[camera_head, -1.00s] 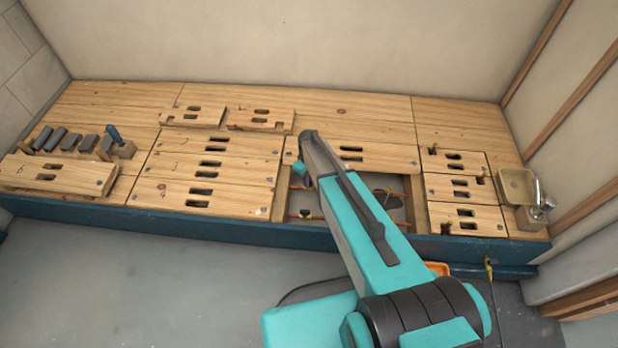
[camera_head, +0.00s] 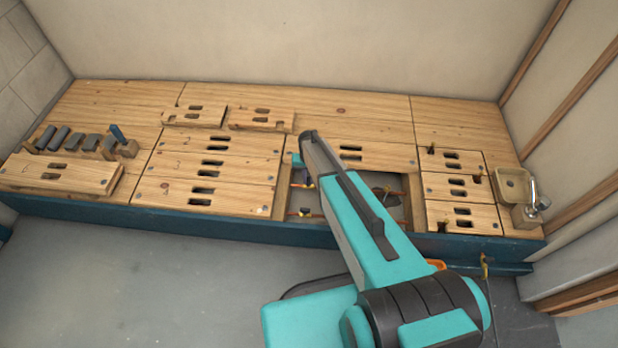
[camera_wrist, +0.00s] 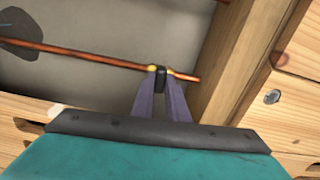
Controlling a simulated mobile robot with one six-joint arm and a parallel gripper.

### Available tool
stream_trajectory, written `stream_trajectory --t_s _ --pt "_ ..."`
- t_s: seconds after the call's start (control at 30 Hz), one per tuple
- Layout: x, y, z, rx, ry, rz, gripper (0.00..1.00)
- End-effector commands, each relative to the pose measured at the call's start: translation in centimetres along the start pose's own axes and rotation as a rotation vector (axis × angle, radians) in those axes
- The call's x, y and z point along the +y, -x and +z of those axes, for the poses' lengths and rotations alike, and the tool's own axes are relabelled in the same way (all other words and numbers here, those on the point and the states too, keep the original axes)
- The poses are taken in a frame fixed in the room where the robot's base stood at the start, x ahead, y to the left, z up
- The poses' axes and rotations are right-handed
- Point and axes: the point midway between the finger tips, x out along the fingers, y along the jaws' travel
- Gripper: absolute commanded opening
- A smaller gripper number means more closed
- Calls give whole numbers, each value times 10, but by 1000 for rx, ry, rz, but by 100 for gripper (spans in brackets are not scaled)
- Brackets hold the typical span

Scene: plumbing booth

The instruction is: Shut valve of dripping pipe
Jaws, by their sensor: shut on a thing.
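An open pit in the plank floor shows copper pipes and a dark wet patch (camera_head: 386,196) on its grey bottom. In the wrist view a copper pipe (camera_wrist: 85,56) crosses the pit, with a brass valve (camera_wrist: 152,68) on it near the wooden side wall. My gripper (camera_wrist: 161,80) has its two purple fingers shut on a small dark valve handle (camera_wrist: 161,73) at this pipe. The wet patch also shows at the upper left of the wrist view (camera_wrist: 30,38). A second pipe (camera_head: 313,215) with a brass valve (camera_head: 304,211) runs along the pit's near side. My arm hides part of the pit.
Slotted floor panels (camera_head: 215,160) surround the pit. Two loose panels (camera_head: 262,118) lie farther back. Grey blocks (camera_head: 60,138) stand at the left, and a small basin with a tap (camera_head: 513,185) at the right. The grey floor in front is mostly clear.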

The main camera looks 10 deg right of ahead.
Motion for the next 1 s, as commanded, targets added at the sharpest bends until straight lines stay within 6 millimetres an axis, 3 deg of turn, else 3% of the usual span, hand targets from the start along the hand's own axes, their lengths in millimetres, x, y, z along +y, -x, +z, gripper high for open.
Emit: stream_trajectory --t_s 0.67,0.7,0.8,1.0 --pt "0 0 2 -6 -96 1 0" --pt "0 0 2 -6 -96 1 15" --pt "0 0 2 -5 -96 1 32" --pt "0 0 1 -3 -95 0 32"
